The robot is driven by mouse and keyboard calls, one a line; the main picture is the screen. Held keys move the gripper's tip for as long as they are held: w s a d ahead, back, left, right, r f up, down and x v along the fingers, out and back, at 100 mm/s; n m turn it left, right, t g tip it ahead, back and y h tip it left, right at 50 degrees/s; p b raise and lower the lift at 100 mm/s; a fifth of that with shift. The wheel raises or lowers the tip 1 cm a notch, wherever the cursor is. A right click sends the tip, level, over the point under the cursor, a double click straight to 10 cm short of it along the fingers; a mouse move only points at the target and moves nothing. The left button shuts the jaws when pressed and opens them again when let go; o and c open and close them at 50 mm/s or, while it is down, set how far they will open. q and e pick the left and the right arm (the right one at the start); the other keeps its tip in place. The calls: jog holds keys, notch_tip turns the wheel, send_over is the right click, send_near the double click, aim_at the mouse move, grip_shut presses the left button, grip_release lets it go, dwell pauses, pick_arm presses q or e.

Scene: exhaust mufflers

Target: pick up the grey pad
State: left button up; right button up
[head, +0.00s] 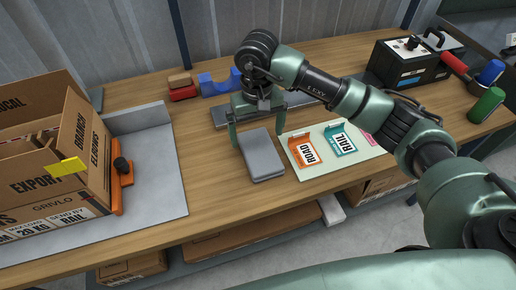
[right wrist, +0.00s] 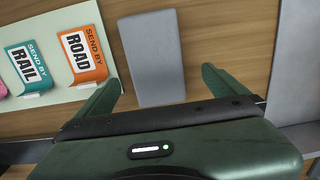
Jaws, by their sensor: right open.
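The grey pad (head: 262,156) lies flat on the wooden table, left of the card with the orange and teal labels. My right gripper (head: 258,146) is open above the pad's far end, with one finger off each long side. I cannot tell how high the fingertips are above the table. My left gripper is not in view.
A pale card (head: 301,164) with ROAD (head: 307,151) and RAIL (head: 341,139) labels lies right of the pad. An open cardboard box (head: 85,150) stands on a grey sheet (head: 160,150) at left. Blue and red blocks (head: 183,94) lie behind. Bare wood shows in front of the pad.

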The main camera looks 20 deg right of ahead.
aim_at(260, 150)
jog(key=f, duration=0.2)
jog(key=f+p, duration=0.1)
jog(key=f, duration=0.1)
jog(key=f+p, duration=0.1)
jog(key=f, duration=0.2)
jog(key=shift+s+d, duration=0.25)
jog(key=shift+d, duration=0.1)
jog(key=shift+f, duration=0.25)
jog(key=c, duration=1.3)
